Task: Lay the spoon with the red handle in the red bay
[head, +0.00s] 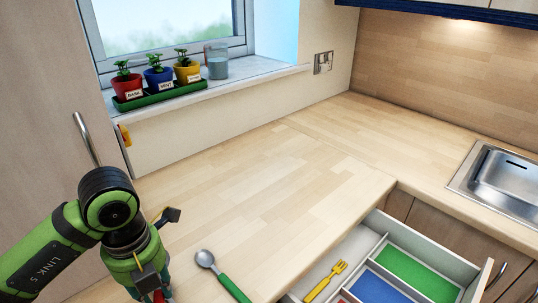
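My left gripper (158,275) is at the lower left, over the worktop and left of a spoon with a green handle (235,289). Its fingertips are partly hidden, so I cannot tell whether it is open or shut. A small red piece (159,296) shows beside it at the bottom edge; it may be the red handle, but no spoon bowl shows with it. An open drawer (371,239) at the lower right has colored bays. Only a sliver of the red bay (345,297) is in view, left of the blue bay (376,288). My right gripper is out of view.
A yellow fork (325,282) lies in the drawer's left compartment. A green bay (415,272) is right of the blue one. The worktop (270,190) is clear in the middle. Potted plants (155,78) and a jar (217,62) stand on the sill; a sink (505,180) is at right.

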